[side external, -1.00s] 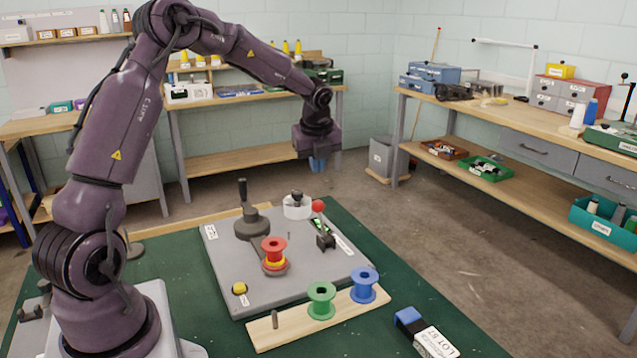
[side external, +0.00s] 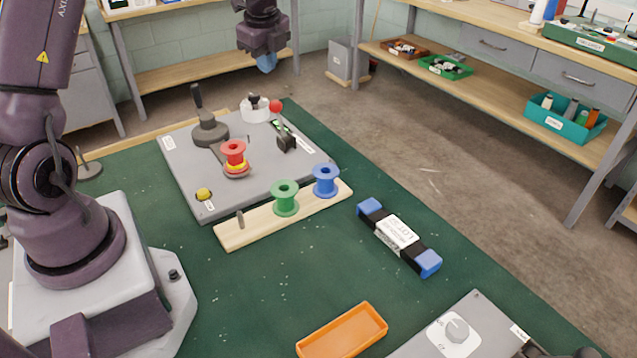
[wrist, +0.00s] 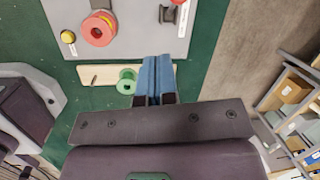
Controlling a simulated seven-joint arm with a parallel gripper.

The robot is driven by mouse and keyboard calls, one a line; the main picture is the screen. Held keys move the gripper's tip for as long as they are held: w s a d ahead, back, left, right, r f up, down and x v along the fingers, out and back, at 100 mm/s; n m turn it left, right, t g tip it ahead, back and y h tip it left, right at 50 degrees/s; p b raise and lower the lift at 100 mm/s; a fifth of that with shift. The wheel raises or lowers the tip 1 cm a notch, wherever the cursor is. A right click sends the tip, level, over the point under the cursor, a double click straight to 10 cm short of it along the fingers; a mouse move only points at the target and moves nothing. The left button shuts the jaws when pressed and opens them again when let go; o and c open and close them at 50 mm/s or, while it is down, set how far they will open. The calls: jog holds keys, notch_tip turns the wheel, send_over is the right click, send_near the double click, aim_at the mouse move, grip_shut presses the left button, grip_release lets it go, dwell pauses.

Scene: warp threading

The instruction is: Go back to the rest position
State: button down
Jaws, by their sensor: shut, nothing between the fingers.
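My gripper (side external: 266,64) hangs high above the back of the green work mat in the side view, with nothing under its fingers. In the wrist view its blue fingers (wrist: 155,78) are together and empty. A red spool (side external: 234,150) sits on a yellow and red base on the grey plate (side external: 190,178). A green spool (side external: 285,197) and a blue spool (side external: 325,180) stand on a wooden rack (side external: 255,225), with a bare peg at its left end. The blue spool does not show in the wrist view.
A lever with a red knob (side external: 277,106), a dark handle (side external: 208,125) and a yellow button (side external: 203,194) stand on the plate. A blue-and-black labelled block (side external: 398,237), an orange tray (side external: 342,330) and a grey box with a dial (side external: 455,328) lie in front. Workbenches line the walls.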

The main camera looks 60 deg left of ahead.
jog(key=s+d+r+n+t+h, duration=0.1)
jog(key=s+d+r+n, duration=0.2)
jog(key=s+d+n, duration=0.2)
jog(key=s+d+r+n+t, duration=0.2)
jog(key=s+d+r+n, duration=0.2)
jog(key=s+d, duration=0.5)
jog(key=s+d+r+n+t+h, duration=0.1)
jog(key=s+d+r+n, duration=0.3)
jog(key=d, duration=0.5)
jog(key=shift+s+n+t+h, duration=0.3)
jog(key=shift+s+n, duration=0.7)
jog(key=shift+s, duration=0.8)
